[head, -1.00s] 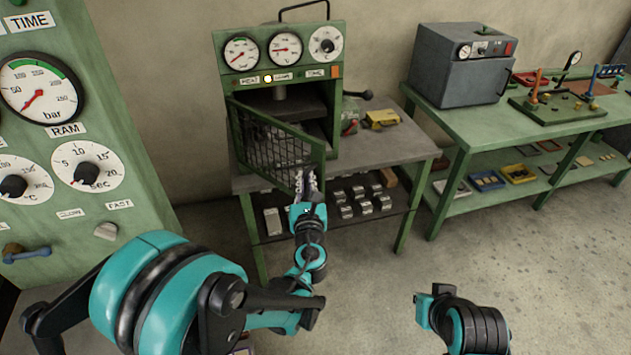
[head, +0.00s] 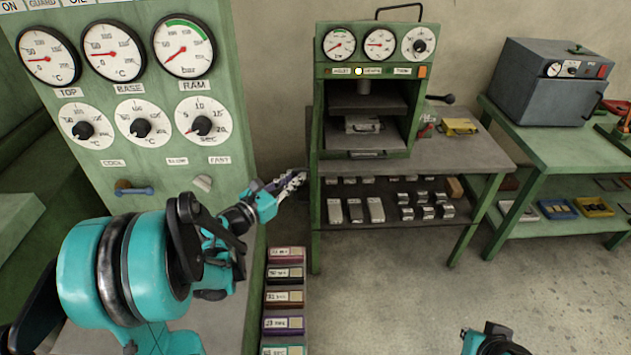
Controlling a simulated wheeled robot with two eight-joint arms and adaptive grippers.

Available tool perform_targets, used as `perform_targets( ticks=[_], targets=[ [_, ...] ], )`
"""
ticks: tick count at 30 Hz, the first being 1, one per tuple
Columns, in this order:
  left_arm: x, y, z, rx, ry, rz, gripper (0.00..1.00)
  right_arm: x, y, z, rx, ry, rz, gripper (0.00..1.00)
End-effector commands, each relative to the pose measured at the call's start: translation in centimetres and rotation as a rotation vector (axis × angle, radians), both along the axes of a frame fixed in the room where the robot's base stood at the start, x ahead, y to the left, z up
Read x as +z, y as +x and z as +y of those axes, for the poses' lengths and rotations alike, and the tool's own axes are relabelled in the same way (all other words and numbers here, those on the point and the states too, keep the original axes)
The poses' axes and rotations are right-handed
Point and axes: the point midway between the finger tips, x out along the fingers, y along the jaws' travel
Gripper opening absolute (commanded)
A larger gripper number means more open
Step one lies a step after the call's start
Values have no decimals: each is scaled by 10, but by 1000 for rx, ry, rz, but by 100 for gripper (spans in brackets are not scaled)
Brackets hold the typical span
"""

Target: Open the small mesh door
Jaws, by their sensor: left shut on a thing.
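The small press (head: 366,45) stands on the table with its front opening uncovered. A small metal block (head: 362,125) shows inside the opening. The mesh door is swung out to the press's left and seen almost edge-on, so its mesh cannot be made out. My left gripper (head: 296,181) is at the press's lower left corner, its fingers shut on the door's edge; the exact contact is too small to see. Part of my right arm (head: 492,340) shows at the bottom right; its fingers are out of view.
A large green gauge panel (head: 220,120) stands close on the left, beside my left arm. Labelled boxes (head: 284,298) are stacked below the gripper. Metal blocks lie on the press table's lower shelf (head: 440,185). The floor at right is clear.

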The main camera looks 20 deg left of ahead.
Motion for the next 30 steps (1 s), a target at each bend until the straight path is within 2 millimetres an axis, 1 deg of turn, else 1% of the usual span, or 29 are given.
perform_targets(
  ticks=[1, 3, 9, 14, 24, 25, 27, 30],
  targets=[
    [0, 0, 9, 5, -3, -1, 0, -1, 0, 0, 0, 0, 0, 0],
    [0, -2, 17, 4, -3, -1, 0, -1, 0, 0, 0, 0, 0, 0],
    [1, -4, 31, 3, -3, -1, 0, -2, 0, 0, 0, 0, 0, 0],
    [1, -4, 35, 3, -3, -1, 0, -2, 0, 0, 0, 0, 0, 0],
    [1, -4, 35, 2, -3, -1, 0, -2, 0, 0, 0, 0, 0, 0],
    [1, -4, 35, 3, -3, -1, 17, -2, 0, 0, 0, 0, 0, 0],
    [1, -4, 35, 2, -3, -1, 32, -2, 0, 0, 0, 0, 0, 0],
    [1, -4, 35, 2, -2, 0, 32, -2, 0, 0, 0, 0, 0, 0]
  ],
)
